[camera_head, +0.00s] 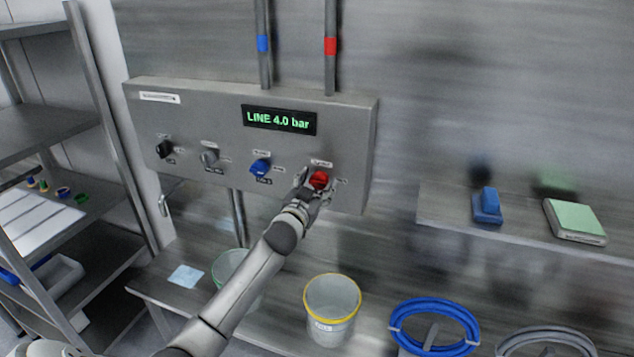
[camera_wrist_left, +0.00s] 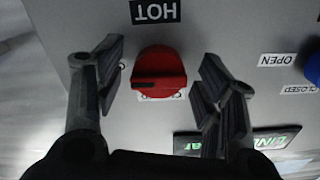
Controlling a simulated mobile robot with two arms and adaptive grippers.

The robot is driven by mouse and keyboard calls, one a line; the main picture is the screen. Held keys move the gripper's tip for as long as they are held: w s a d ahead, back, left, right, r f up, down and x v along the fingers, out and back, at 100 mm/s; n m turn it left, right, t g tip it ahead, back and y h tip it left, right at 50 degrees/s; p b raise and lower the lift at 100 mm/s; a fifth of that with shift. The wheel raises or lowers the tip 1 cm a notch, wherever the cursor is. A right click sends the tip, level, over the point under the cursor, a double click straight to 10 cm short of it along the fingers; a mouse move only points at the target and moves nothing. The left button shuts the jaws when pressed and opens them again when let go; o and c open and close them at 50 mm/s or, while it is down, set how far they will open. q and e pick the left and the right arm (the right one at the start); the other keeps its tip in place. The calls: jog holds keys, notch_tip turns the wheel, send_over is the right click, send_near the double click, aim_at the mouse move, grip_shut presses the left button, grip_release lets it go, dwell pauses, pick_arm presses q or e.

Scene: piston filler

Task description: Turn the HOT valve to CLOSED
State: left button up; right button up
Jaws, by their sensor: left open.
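The HOT valve is a red knob (camera_head: 319,179) at the right end of the grey wall panel (camera_head: 350,130). In the left wrist view the red knob (camera_wrist_left: 158,72) sits between my fingers, with the HOT label (camera_wrist_left: 155,11) beside it, upside down in this view. A dark pointer mark shows on the knob's left side. My left gripper (camera_head: 318,190) is at the knob; in the wrist view the gripper (camera_wrist_left: 155,85) has its two fingers apart on either side, with gaps to the knob. My right gripper is not in view.
A blue knob (camera_head: 260,167), a grey knob (camera_head: 209,158) and a black knob (camera_head: 165,149) are left of the red one. The display (camera_head: 279,120) reads LINE 4.0 bar. Below stand a yellow-rimmed bucket (camera_head: 331,312) and a blue hose coil (camera_head: 398,316).

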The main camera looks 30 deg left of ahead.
pick_arm(q)
jog(key=shift+w, duration=0.25)
jog(key=c, duration=1)
jog(key=shift+c, duration=0.2)
